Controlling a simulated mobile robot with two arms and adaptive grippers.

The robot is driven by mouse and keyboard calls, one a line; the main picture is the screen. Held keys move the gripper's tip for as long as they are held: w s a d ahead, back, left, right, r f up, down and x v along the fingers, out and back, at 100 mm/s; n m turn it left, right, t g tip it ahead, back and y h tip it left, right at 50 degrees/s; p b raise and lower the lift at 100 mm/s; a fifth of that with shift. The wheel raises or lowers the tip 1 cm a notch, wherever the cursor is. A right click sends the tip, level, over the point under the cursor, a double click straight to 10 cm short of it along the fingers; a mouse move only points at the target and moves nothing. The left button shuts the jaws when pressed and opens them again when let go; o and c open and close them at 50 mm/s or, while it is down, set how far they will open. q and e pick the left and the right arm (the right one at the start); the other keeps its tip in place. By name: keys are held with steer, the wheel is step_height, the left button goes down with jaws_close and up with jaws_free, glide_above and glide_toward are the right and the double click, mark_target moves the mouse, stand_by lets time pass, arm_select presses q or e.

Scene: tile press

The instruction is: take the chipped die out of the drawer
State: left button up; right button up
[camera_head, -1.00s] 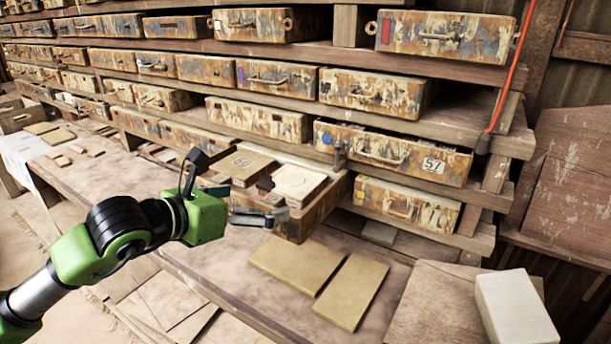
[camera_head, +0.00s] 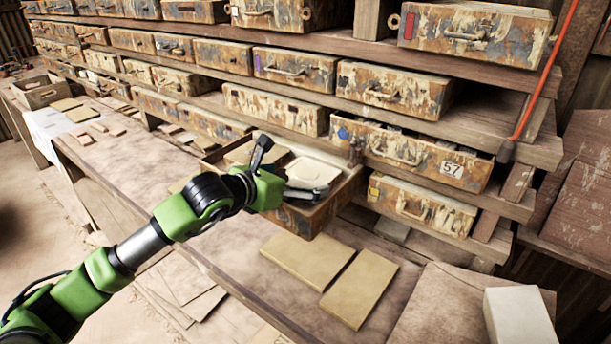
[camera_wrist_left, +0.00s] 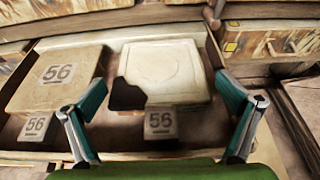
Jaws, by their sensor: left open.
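An open drawer (camera_head: 322,212) stands out from the rack over the bench and holds two pale square blocks. The chipped die (camera_wrist_left: 165,65) is the cream one with a raised round-cornered outline; its near left corner shows a dark broken patch. It also shows in the head view (camera_head: 312,171), partly behind my gripper. The other block (camera_wrist_left: 52,77) is marked 56 and lies to its left. My left gripper (camera_wrist_left: 163,95) is open, its fingers at the left and right of the chipped die's near part, apparently not gripping it. It shows in the head view (camera_head: 300,192). My right gripper is out of view.
Small tags marked 56 (camera_wrist_left: 161,123) lie near the blocks in the drawer. Two tan boards (camera_head: 358,288) lie on the bench in front. A white block (camera_head: 518,315) stands at the right.

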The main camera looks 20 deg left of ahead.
mark_target(306, 174)
arm_select(q)
steer(key=p+x, duration=0.1)
steer(key=x, duration=0.2)
steer(key=shift+w+r, duration=0.1)
steer(key=shift+w, duration=0.2)
steer(key=shift+w+d+f+p, duration=0.2)
steer(key=shift+w+f+p, duration=0.05)
steer(key=shift+w+p, duration=0.05)
steer(key=shift+s, duration=0.1)
steer(key=c, duration=1.2)
steer(key=shift+r, duration=0.2)
steer(key=shift+c, duration=1.3)
